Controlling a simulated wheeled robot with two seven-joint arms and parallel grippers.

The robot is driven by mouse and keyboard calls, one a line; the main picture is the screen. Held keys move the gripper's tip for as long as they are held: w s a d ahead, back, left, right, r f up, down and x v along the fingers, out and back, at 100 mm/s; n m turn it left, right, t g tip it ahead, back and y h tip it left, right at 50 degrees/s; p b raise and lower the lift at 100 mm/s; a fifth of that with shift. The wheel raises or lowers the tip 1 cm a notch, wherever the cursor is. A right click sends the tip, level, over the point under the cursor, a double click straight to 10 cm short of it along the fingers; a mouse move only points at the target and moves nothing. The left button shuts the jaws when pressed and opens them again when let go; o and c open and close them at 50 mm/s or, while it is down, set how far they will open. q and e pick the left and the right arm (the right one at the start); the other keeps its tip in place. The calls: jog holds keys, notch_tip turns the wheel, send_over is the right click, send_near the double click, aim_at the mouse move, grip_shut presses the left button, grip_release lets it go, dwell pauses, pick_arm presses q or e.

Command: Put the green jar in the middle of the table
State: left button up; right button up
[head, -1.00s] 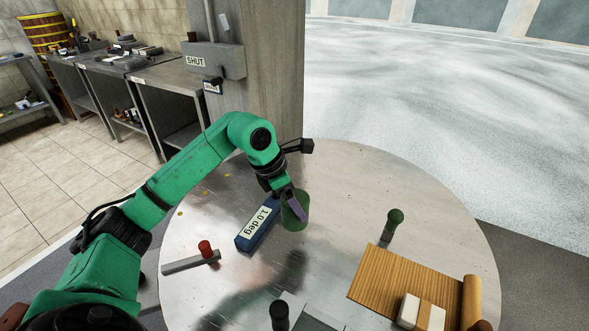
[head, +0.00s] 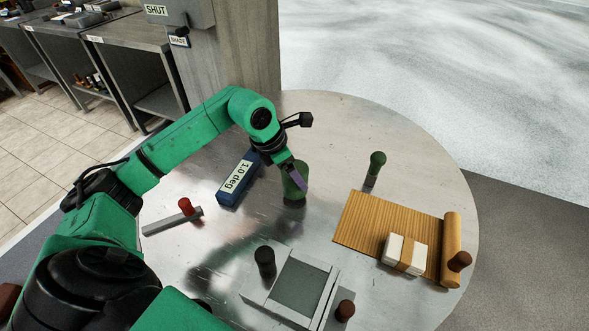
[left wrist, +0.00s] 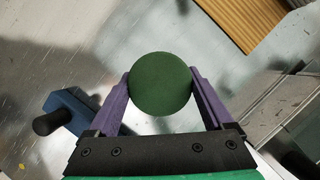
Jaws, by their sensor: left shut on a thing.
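The green jar (head: 297,181) is near the middle of the round metal table (head: 330,118) in the head view. My left gripper (head: 298,180) is shut on it, coming from the upper left. In the left wrist view the jar's round green top (left wrist: 160,84) sits between the two purple fingers of my left gripper (left wrist: 162,88). The head view does not show clearly whether the jar's base touches the table. My right gripper is not in view.
A blue block labelled "1.0 deg" (head: 239,179) lies just left of the jar. A red-knobbed grey bar (head: 172,221) is farther left. A green-knobbed piece (head: 376,165) and a bamboo mat (head: 375,227) with a white bundle (head: 404,254) lie right. A grey framed plate (head: 300,286) is in front.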

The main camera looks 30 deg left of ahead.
pick_arm(q)
jog(key=shift+f, duration=0.6)
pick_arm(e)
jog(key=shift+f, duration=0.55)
pick_arm(q)
jog(key=shift+f+b, duration=0.45)
jog(key=shift+b, duration=0.1)
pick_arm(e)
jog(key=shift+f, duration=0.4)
pick_arm(q)
jog(key=o, duration=1.3)
jog(key=shift+c, duration=0.2)
jog(key=v, duration=1.4)
jog(key=shift+r, duration=0.25)
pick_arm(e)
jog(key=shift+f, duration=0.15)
pick_arm(q)
jog(key=shift+a, duration=0.1)
